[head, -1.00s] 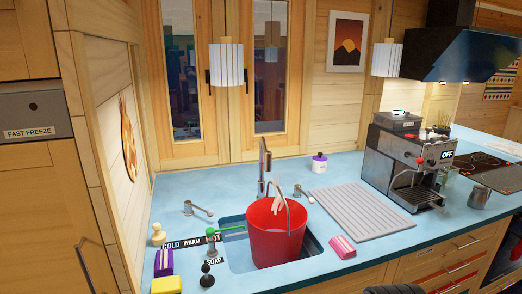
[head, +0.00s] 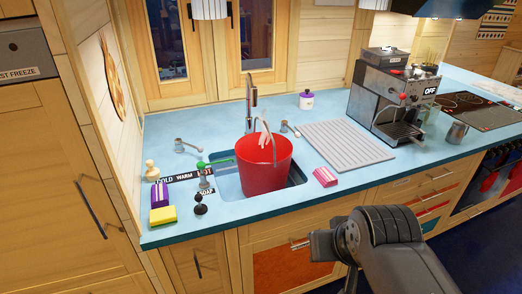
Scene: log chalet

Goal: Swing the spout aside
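The metal tap (head: 249,105) rises behind the sink (head: 228,188), with its tall spout upright at the sink's back edge. A red bucket (head: 264,170) sits in the sink in front of the tap, its thin handle raised, and hides the tap's lower part. A pale object (head: 265,140) shows at the bucket's rim; I cannot tell what it is. A green lever (head: 218,162) points toward the bucket beside the COLD, WARM, HOT strip (head: 182,176). My dark arm shows at the lower right, in front of the cabinets; its fingers cannot be seen.
A soap pump (head: 200,204), yellow sponge (head: 163,215) and purple item (head: 159,194) stand left of the sink. A ribbed drainboard (head: 345,145), pink item (head: 325,177) and coffee machine (head: 392,103) are to the right. The blue counter's back left has free room.

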